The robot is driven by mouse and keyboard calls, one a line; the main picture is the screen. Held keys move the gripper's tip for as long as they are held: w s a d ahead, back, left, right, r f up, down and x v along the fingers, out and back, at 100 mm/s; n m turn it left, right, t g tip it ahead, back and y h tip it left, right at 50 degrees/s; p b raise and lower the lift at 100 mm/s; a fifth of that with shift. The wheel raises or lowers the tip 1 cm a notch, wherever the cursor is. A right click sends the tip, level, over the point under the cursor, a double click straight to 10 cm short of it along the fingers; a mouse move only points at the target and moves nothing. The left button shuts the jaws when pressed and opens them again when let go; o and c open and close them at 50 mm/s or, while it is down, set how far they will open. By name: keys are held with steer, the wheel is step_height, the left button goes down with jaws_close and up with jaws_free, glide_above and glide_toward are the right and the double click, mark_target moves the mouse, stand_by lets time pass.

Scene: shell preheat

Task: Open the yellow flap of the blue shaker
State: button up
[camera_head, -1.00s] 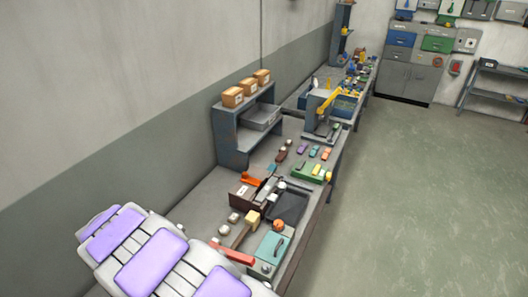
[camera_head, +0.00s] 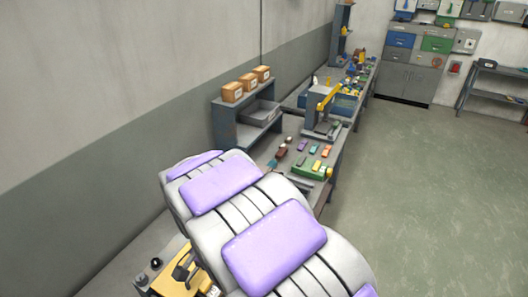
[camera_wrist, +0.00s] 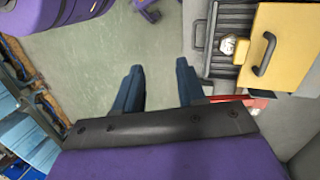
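A blue box-like unit (camera_head: 347,104) stands far down the bench in the head view, with a slanted yellow bar (camera_head: 328,97) at its left front. It may be the blue shaker, but it is too small to tell a flap. A yellow panel with a dark handle (camera_head: 185,278) shows at the lower left, partly behind my arm. A yellow panel with a dark handle also shows at upper right in the wrist view (camera_wrist: 288,28). My gripper (camera_wrist: 157,76) is open and empty, its blue fingers apart over bare floor, left of that panel. The head view does not show the fingertips.
A grey shelf (camera_head: 238,118) with cardboard boxes stands against the wall. A green tray (camera_head: 309,171) and small coloured pieces lie on the bench. A gauge (camera_wrist: 228,46) sits beside the yellow panel. The floor (camera_head: 430,190) to the right is clear.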

steer(key=s+d+r+b, duration=0.1)
steer(key=s+d+b, duration=0.15)
steer(key=d, duration=0.75)
steer(key=s+d+f+n+y+b, duration=0.2)
steer(key=s+d+f+n+b, duration=0.2)
steer(key=s+d+b, duration=0.4)
steer(key=s+d, duration=0.5)
steer(key=s, duration=0.3)
steer(key=shift+d+f+y, duration=0.15)
steer(key=shift+d+y, duration=0.15)
